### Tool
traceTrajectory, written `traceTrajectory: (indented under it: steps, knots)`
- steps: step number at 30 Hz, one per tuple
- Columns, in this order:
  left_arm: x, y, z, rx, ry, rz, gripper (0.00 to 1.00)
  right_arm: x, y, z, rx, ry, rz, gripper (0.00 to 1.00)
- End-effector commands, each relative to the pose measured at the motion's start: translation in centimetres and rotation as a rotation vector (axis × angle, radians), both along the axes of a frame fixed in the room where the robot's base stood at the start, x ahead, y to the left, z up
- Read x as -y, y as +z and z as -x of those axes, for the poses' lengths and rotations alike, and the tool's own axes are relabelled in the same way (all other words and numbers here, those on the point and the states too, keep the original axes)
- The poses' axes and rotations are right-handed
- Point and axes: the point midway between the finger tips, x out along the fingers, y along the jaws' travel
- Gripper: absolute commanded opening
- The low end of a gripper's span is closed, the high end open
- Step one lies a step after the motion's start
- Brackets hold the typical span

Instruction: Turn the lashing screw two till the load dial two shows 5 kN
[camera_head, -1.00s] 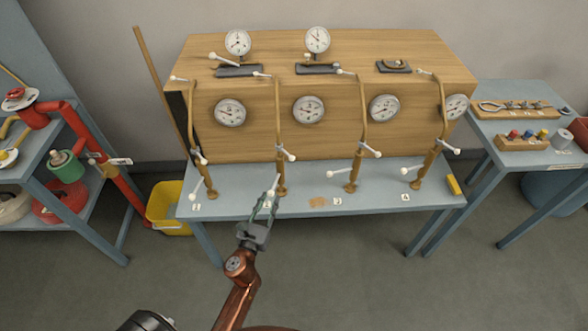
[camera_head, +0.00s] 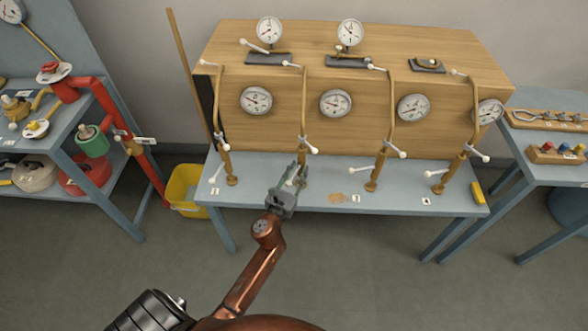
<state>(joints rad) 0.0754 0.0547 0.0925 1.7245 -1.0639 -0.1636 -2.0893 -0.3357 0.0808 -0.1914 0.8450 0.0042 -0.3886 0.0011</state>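Lashing screw two (camera_head: 304,118) is the second brown upright from the left, in front of the wooden box. Its white upper lever end (camera_head: 311,149) shows; its lower part is mostly covered by my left gripper (camera_head: 298,167). This gripper is at the screw's foot, pointing away from me, its two fingers slightly apart. A small pale piece shows between them; I cannot tell whether they grip it. Load dial two (camera_head: 335,103) is the white round gauge right of screw two; its reading is too small to tell. My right gripper is not in view.
Screw one (camera_head: 223,120) stands to the left, screw three (camera_head: 388,120) and screw four (camera_head: 466,120) to the right, with white levers sticking out. The blue-grey bench (camera_head: 315,197) has free room at its front edge. A yellow bin (camera_head: 185,190) stands at left.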

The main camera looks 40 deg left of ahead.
Motion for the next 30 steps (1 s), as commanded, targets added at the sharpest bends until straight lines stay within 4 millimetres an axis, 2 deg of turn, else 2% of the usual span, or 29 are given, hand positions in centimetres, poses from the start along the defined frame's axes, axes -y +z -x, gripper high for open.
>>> traceTrajectory:
  steps: [2, 13, 30]
  knots:
    - [-0.07, 0.00, 0.06, 0.000, 0.001, 0.000, 0.26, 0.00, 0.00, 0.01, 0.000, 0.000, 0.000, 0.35]
    - [-0.14, -0.01, 0.11, 0.000, 0.002, 0.000, 0.00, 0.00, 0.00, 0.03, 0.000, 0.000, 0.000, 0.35]
    - [-0.26, 0.13, 0.07, 0.002, 0.005, -0.001, 0.00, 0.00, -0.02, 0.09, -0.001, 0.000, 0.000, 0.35]
